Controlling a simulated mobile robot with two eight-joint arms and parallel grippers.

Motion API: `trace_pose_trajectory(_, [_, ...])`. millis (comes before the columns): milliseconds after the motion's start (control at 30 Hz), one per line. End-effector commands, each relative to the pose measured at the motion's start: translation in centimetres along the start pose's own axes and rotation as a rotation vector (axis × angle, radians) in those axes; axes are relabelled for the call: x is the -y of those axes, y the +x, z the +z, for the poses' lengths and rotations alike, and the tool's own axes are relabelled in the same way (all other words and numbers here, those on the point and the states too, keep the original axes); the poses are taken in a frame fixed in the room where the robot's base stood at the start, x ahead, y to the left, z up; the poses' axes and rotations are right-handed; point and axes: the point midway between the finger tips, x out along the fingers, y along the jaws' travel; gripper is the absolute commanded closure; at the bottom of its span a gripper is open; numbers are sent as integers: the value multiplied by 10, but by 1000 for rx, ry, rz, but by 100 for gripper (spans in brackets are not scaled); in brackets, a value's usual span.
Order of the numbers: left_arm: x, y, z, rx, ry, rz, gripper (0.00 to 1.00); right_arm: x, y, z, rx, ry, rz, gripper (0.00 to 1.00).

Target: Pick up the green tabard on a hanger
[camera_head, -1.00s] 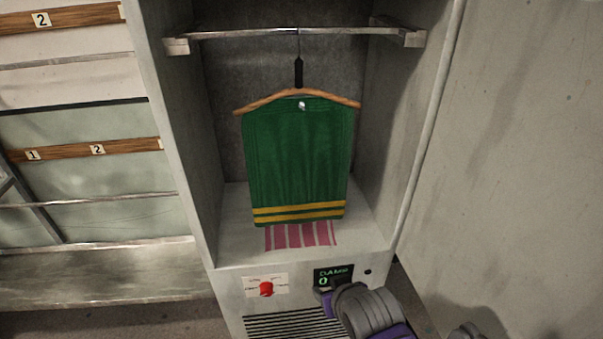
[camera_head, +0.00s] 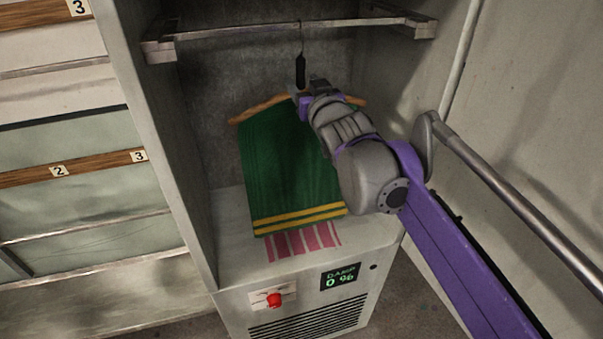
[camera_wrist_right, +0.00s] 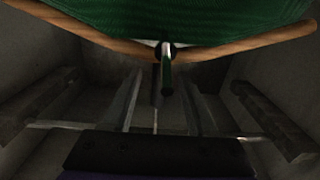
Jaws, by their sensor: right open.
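The green tabard (camera_head: 285,170) with yellow stripes near its hem hangs on a wooden hanger (camera_head: 258,108) inside the open cabinet. The hanger's hook is over the metal rail (camera_head: 250,29), with a dark grip (camera_head: 300,70) on its stem. My right gripper (camera_head: 302,92) is at the top middle of the hanger, just below the dark grip. In the right wrist view, my right gripper (camera_wrist_right: 160,98) is open, with the hanger stem between its fingers and the tabard (camera_wrist_right: 190,18) and hanger (camera_wrist_right: 245,43) above. My left gripper is out of view.
The cabinet walls stand close on both sides. Below the tabard is a ledge with pink stripes (camera_head: 305,242). The cabinet front has a red knob (camera_head: 274,299) and a display (camera_head: 341,277) reading 0 %. Shelves with numbered tags (camera_head: 59,170) stand at left.

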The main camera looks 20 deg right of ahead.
Motion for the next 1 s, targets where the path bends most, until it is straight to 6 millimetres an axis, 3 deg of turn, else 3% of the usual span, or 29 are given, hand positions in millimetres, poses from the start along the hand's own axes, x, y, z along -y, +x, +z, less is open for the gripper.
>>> trace_pose_trajectory(300, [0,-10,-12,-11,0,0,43,-1,43,-7,-1,0,0,43])
trace_pose_trajectory(633, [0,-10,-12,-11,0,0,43,-1,50,-4,1,0,0,43])
trace_pose_trajectory(933, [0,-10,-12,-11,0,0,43,-1,50,-5,1,0,0,96])
trace_pose_trajectory(1000, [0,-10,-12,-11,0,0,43,-1,50,-5,1,0,0,100])
